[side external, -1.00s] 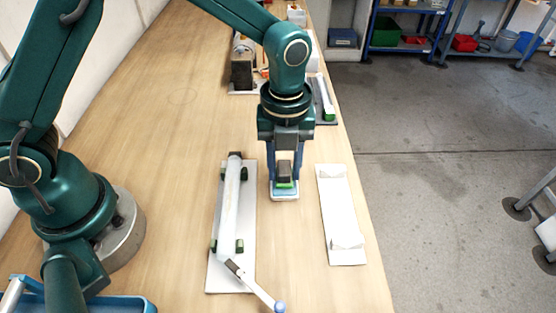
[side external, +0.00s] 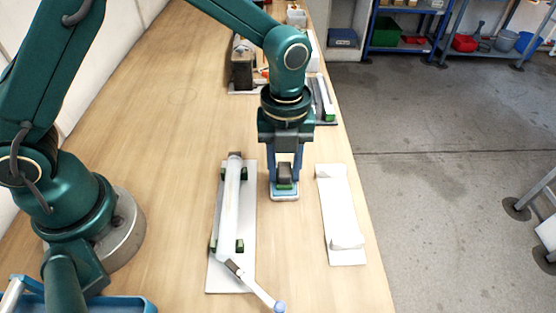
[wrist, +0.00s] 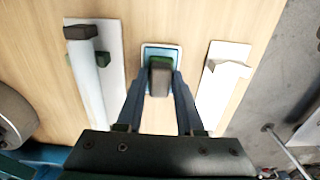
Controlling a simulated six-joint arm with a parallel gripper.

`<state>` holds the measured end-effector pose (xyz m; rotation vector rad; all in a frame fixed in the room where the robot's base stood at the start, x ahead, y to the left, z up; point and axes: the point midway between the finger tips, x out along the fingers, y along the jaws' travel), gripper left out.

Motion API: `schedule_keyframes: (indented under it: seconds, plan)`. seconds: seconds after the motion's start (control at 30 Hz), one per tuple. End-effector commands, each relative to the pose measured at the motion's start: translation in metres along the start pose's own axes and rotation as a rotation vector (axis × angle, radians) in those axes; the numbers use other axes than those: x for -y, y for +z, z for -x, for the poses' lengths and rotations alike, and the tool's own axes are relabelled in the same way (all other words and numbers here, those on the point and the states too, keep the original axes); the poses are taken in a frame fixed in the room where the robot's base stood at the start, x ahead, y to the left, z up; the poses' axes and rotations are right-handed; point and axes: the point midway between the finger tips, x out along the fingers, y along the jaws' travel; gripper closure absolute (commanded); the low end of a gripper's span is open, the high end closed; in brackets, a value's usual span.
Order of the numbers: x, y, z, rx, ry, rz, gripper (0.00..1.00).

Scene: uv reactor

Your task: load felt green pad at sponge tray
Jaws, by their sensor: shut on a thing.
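My gripper (side external: 284,178) points straight down and is shut on the felt green pad (side external: 284,186), by its dark grey block-shaped grip (side external: 284,173). The pad's green underside shows as a thin strip below the grip. The sponge tray (side external: 285,197) is a small pale tray with a blue inside, directly under the pad. The pad is down at the tray; whether it touches the bottom is hard to tell.
Left of the tray, a white tube (side external: 230,205) lies on green supports on a white plate, with a blue-tipped handle (side external: 278,306) at its near end. To the right is a white plate with raised end rests (side external: 338,210). Other equipment (side external: 243,65) stands farther back.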

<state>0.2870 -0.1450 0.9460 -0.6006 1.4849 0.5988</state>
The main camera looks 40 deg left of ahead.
Motion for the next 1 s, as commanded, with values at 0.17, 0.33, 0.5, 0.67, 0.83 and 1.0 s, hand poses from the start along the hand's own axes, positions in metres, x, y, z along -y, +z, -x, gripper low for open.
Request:
schedule_keyframes:
  seconds: [0.17,0.33,0.5,0.67,0.83,1.0]
  plan:
    - [0.000,0.000,-0.002,0.000,0.002,-0.001,1.00]
    - [0.000,0.000,-0.002,0.000,0.002,-0.001,1.00]
    - [0.000,0.000,0.008,0.001,-0.001,-0.001,1.00]
    - [0.000,0.000,0.021,0.001,-0.001,0.000,1.00]
    - [0.001,0.000,0.034,0.001,-0.002,0.000,1.00]
    - [0.001,0.000,0.047,0.001,-0.002,0.000,1.00]
